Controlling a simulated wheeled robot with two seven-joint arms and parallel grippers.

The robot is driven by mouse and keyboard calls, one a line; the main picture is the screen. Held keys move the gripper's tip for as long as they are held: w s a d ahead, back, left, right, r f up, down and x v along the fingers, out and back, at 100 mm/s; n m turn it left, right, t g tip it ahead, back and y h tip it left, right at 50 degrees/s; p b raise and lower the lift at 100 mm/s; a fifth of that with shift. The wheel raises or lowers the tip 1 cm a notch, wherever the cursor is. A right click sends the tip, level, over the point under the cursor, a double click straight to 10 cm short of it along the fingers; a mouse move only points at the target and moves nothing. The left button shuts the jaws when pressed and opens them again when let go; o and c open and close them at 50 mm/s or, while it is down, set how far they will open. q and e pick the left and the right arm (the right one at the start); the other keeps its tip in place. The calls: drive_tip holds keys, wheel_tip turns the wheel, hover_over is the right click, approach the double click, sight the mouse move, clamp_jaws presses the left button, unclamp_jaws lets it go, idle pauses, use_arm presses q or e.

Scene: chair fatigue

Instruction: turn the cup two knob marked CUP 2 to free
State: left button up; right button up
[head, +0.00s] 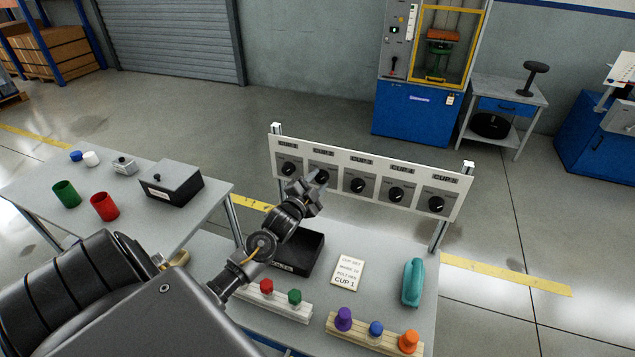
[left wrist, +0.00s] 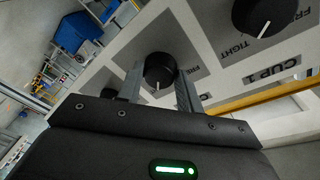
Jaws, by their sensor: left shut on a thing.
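A white panel (head: 270,157) on posts carries a row of several black dial knobs. My left gripper (head: 318,180) is at the second knob from the left and largely covers it in the head view. In the left wrist view that black knob (left wrist: 160,70) sits between the two grey fingers, and the gripper is shut on it. Its white pointer line points down in the picture; its lettering is mostly hidden. The neighbouring knob (left wrist: 262,14) shows FREE and TIGHT, with a CUP 1 label (left wrist: 271,68) close by. My right gripper is not in view.
Below the panel, the table holds a black tray (head: 318,246), a card ending in CUP 1 (head: 347,272), a teal object (head: 412,282) and racks with coloured pieces. A side table at left holds a dark box (head: 171,184) and cups.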

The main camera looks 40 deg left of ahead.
use_arm(q)
drive_tip(key=n, duration=0.4)
drive_tip(key=shift+f, duration=0.1)
drive_tip(key=n+y+p, duration=0.1)
drive_tip(key=n, duration=0.4)
drive_tip(key=shift+t, duration=0.4)
drive_tip(key=n+y, duration=0.1)
drive_tip(key=n, duration=0.4)
drive_tip(key=shift+d+f, duration=0.1)
drive_tip(key=shift+d, duration=0.05)
drive_tip(key=shift+n+y+p, duration=0.5)
drive_tip(key=shift+n+y, duration=0.1)
drive_tip(key=shift+n, duration=1.7)
drive_tip(key=o, duration=1)
drive_tip(key=shift+w, duration=0.1)
